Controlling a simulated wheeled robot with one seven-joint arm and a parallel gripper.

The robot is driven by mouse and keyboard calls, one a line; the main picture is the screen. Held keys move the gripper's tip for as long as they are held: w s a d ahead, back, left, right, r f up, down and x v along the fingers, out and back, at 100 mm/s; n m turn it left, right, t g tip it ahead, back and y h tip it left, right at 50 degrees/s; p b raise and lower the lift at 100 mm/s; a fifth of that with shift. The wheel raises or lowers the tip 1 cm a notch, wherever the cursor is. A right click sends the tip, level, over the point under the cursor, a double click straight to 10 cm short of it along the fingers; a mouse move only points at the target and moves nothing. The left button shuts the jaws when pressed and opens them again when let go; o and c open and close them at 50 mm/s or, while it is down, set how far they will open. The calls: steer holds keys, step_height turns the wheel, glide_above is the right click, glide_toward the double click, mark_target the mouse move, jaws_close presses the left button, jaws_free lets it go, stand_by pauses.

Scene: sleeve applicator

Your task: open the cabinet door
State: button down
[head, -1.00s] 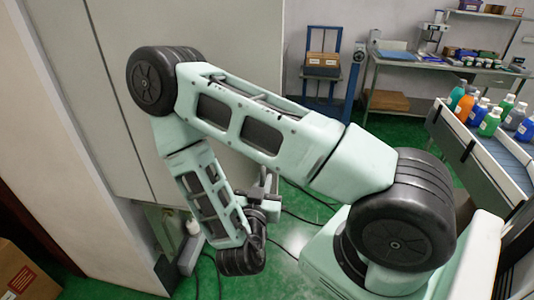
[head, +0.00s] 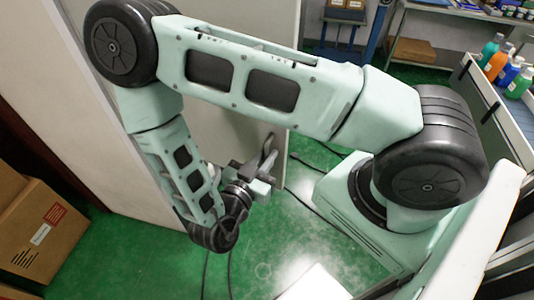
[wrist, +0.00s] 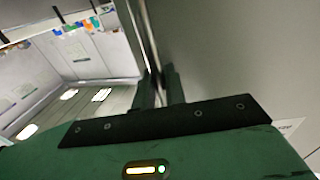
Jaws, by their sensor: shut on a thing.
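The grey cabinet door (head: 235,115) stands behind my arm in the head view, with its right edge showing as an upright line. In the wrist view the door (wrist: 235,60) fills the right side. A slim upright handle (wrist: 149,40) runs along it and down between my fingers. My gripper (wrist: 160,88) is shut on this handle. In the head view my gripper (head: 266,158) is at the door's face, low and near its right edge. My forearm hides much of the door, so I cannot tell how far it stands open.
A cardboard box (head: 42,230) sits on the floor at the left. A conveyor (head: 500,105) with coloured bottles stands at the right, and a workbench (head: 440,22) at the back. Dark cables lie on the green floor (head: 270,245), which is otherwise clear in front.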

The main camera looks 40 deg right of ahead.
steer(key=c, duration=1.5)
jaws_free()
steer(key=shift+c, duration=0.2)
steer(key=b+v, duration=0.5)
steer(key=v, duration=1.2)
steer(key=shift+a, duration=0.25)
